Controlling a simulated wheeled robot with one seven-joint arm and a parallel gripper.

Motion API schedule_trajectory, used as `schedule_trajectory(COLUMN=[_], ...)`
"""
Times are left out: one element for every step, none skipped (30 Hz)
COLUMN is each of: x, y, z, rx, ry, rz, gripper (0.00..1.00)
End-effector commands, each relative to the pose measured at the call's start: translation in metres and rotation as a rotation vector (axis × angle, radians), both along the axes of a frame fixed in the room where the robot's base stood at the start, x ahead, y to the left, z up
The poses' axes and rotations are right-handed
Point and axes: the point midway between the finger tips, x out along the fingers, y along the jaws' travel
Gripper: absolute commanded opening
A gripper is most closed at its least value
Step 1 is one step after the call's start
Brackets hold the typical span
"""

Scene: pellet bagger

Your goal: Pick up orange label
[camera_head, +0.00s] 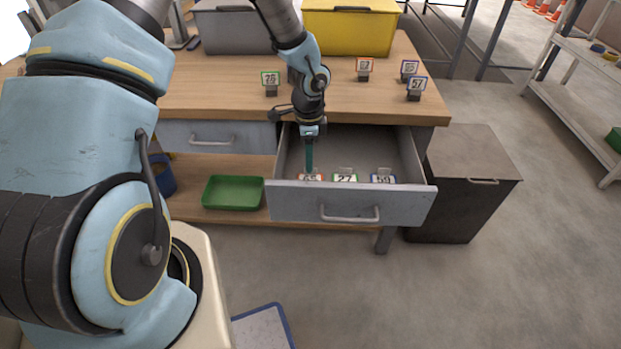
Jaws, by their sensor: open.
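An orange-bordered label (311,177) stands in the open drawer (350,207), at the left of a row of three, partly hidden by the drawer front. Beside it are a green-bordered label (345,178) and a blue-bordered label (383,178). Another orange-bordered label (364,66) stands on a dark holder on the tabletop. My gripper (309,170) points down into the drawer, just above or at the orange label there, with its jaws open. Whether the fingers touch the label cannot be told.
The wooden table (200,90) bears a green-bordered label (270,79), two blue-bordered labels, a grey bin (232,30) and a yellow bin (350,28). A green tray (233,193) lies on the lower shelf. A dark cabinet (470,180) stands right of the drawer.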

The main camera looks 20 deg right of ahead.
Motion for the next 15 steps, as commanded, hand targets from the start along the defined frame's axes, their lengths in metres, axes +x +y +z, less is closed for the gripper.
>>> schedule_trajectory(x=[-0.001, -0.001, -0.001, -0.001, -0.001, 0.0, 0.0, 0.0, 0.0, 0.0, 0.0, 0.0, 0.0, 0.0, 0.0], y=[0.001, 0.002, 0.002, 0.001, 0.001, 0.001, 0.001, 0.001, 0.001, 0.001, 0.001, 0.001, 0.001, 0.001, 0.001], z=[-0.008, -0.012, -0.019, -0.022, -0.025, -0.028, -0.03, -0.031, -0.032, -0.032, -0.032, -0.032, -0.032, -0.032, -0.032], rx=[0.002, 0.002, 0.002, 0.002, 0.002, 0.001, 0.001, 0.001, 0.0, 0.0, 0.0, 0.0, 0.0, 0.0, 0.0], ry=[0.003, 0.003, 0.003, 0.001, 0.001, 0.001, 0.001, 0.001, 0.0, 0.0, 0.0, -0.001, -0.001, 0.0, 0.0], rz=[-0.001, -0.002, -0.001, -0.001, -0.001, -0.001, -0.001, -0.001, 0.0, 0.0, 0.0, 0.0, 0.001, 0.001, 0.001], gripper=[0.42, 0.42, 0.42, 0.42, 0.42, 0.42, 0.42, 0.42, 0.42, 0.42, 0.42, 0.42, 0.42, 0.42, 0.41])
